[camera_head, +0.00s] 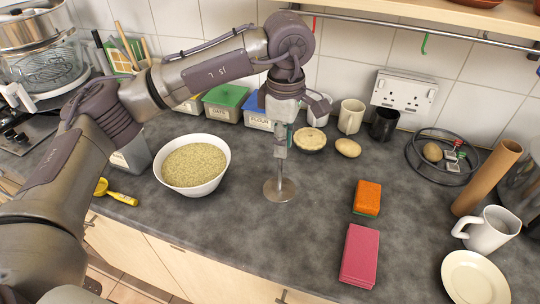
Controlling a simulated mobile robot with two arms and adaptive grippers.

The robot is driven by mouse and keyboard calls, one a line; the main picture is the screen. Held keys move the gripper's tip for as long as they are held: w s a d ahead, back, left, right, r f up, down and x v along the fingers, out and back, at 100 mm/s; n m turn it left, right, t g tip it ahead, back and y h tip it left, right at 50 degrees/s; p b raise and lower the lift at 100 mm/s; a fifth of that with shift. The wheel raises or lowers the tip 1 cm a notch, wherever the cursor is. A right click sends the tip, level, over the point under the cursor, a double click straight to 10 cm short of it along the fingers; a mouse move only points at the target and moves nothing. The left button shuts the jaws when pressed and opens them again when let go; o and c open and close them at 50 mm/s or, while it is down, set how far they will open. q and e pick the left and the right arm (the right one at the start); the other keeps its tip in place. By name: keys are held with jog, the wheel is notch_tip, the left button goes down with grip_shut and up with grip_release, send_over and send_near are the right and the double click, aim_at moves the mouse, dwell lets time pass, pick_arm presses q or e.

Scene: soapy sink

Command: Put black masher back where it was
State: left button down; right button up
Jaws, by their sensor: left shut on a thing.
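The masher (280,189) hangs upright over the middle of the dark worktop, its round metal plate low down and its shaft rising to my left gripper (281,135). The plate is close to the worktop; I cannot tell whether it touches. My left gripper points down and is shut on the masher's upper part. The fingers hide most of the handle, so its colour is hard to tell. My right gripper is not in view.
A white bowl of grain (196,165) stands left of the masher. An orange sponge (367,197) and a pink block (360,255) lie to the right. A rail (430,32) with hooks runs along the back wall. Worktop around the masher is clear.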

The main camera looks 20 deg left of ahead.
pick_arm(q)
jog(key=a+f, duration=0.1)
jog(key=f+p, duration=0.1)
jog(key=f, duration=0.1)
jog(key=a+f+p, duration=0.1)
jog(key=f, duration=0.1)
jog(key=shift+a+f, duration=0.2)
jog(key=shift+a, duration=0.1)
jog(key=shift+f, duration=0.25)
jog(key=c, duration=1)
grip_release()
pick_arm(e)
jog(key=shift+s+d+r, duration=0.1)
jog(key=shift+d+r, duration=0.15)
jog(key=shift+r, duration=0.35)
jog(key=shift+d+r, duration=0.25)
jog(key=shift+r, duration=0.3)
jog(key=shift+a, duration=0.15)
